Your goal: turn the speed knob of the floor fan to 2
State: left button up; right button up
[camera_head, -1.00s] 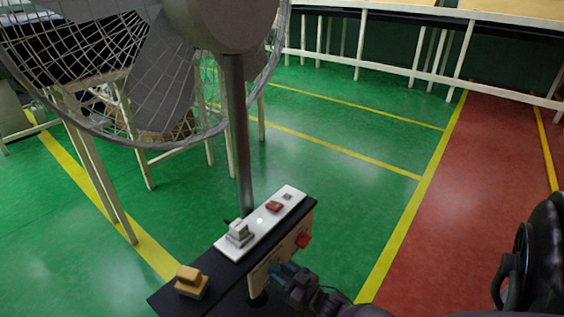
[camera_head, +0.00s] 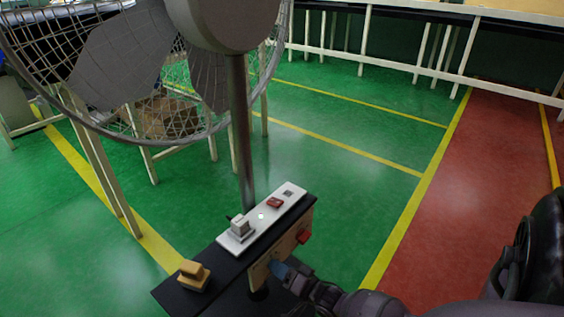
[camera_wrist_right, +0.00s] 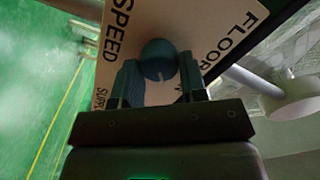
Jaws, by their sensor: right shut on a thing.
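The floor fan's control box (camera_head: 228,270) is dark, with a beige front panel (camera_head: 259,272), below the fan's pole (camera_head: 240,130). In the right wrist view the panel (camera_wrist_right: 205,18) carries the words SPEED and FLOOR, partly cut off, and a round dark blue knob (camera_wrist_right: 158,50) with a small pale mark at its lower edge. My right gripper (camera_head: 282,270) is at the panel, its fingers on either side of the knob, shut on it. The scale numbers around the knob are hidden or cannot be read. My left gripper is not in view.
A red knob (camera_head: 304,237) sits on the same panel, to the right. The box top has a white strip (camera_head: 262,218) with small switches, and a yellow-brown block (camera_head: 194,270). The caged fan head (camera_head: 130,75) hangs above. Green floor (camera_head: 340,190) lies open behind.

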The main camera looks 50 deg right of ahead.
pick_arm(q)
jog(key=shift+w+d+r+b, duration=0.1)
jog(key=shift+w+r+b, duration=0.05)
jog(key=shift+b, duration=0.2)
pick_arm(e)
jog(key=m, duration=0.5)
jog(key=shift+f, duration=0.15)
jog(key=o, duration=0.9)
jog(key=shift+s, duration=0.1)
